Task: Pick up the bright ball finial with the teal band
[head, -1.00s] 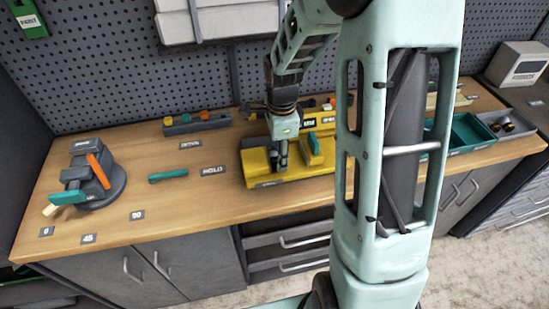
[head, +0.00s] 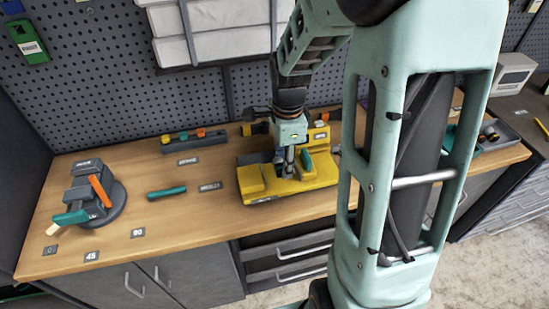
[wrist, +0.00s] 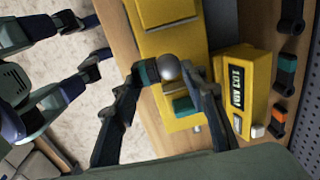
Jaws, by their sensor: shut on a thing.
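The bright ball finial (wrist: 169,68) shows in the wrist view as a shiny silver ball between my two fingertips. A teal patch shows at its left side; I cannot tell whether this is its band. My gripper (wrist: 168,76) is shut on the finial, with one finger on each side. In the head view my gripper (head: 287,163) points down at the yellow fixture (head: 262,188). The ball is too small and hidden there to make out. I cannot tell whether the finial is clear of the fixture.
A teal block (wrist: 183,106) stands close beside the fingers. A yellow box with a display (wrist: 237,95) is just to the right. A grey vise-like device (head: 95,195) and a teal bar (head: 167,192) lie left on the wooden bench.

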